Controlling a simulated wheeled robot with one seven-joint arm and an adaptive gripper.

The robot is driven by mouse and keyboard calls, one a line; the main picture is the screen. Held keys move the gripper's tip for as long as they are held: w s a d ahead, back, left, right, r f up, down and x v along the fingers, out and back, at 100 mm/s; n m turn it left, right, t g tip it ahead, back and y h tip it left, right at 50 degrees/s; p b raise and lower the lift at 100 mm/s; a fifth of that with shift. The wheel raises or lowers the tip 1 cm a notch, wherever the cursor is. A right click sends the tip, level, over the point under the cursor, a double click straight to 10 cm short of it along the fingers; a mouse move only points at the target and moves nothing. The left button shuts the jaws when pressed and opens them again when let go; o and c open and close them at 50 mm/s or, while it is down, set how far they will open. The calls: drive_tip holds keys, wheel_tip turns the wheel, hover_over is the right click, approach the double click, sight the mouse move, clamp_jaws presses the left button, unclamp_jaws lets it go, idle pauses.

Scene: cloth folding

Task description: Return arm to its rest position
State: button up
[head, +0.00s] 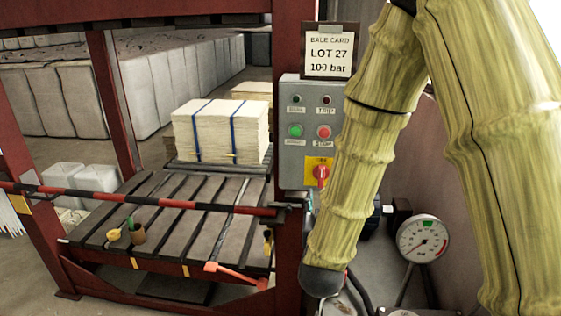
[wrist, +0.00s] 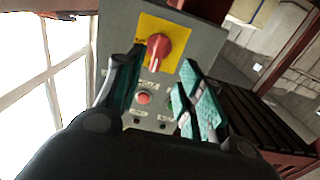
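My gripper (wrist: 161,60) shows in the wrist view with its two teal-padded fingers spread apart and nothing between them. Beyond the fingers is the grey control box (wrist: 112,22), seen upside down, with its red rotary switch (wrist: 160,47) on a yellow plate. The gap to the box cannot be judged exactly. In the head view my arm, in a yellow-green bamboo-like cover, fills the right side and bends down to a dark end near the control box (head: 297,150). My fingers are hidden there. The red switch (head: 321,172) is visible just left of my forearm.
A dark red press frame (head: 290,250) stands beside the arm, with a red-and-black bar (head: 150,203) across a slatted bed (head: 165,190). A strapped bale (head: 222,133) sits behind. A pressure gauge (head: 423,238) stands right of the forearm. A bale card (head: 329,50) hangs above the box.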

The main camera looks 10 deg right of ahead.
drive_tip(key=s+f+n+g+y, duration=0.15)
drive_tip(key=s+f+g, duration=0.35)
drive_tip(key=f, duration=1)
drive_tip(key=s+f+g+y, duration=0.25)
drive_tip(key=s+f, duration=0.45)
drive_tip(key=f, duration=0.8)
drive_tip(key=s+f+g, duration=0.3)
drive_tip(key=s+f, duration=0.2)
drive_tip(key=s, duration=0.3)
drive_tip(key=s+d+f+g, duration=0.1)
drive_tip(key=s+f+g, duration=0.2)
drive_tip(key=s+f, duration=0.3)
drive_tip(key=s+d+f+n+g+y, duration=0.1)
drive_tip(key=s+f+g, duration=0.3)
drive_tip(key=s, duration=0.7)
drive_tip(key=shift+s+d+f, duration=0.2)
drive_tip(key=shift+s+f, duration=0.2)
drive_tip(key=shift+f, duration=0.5)
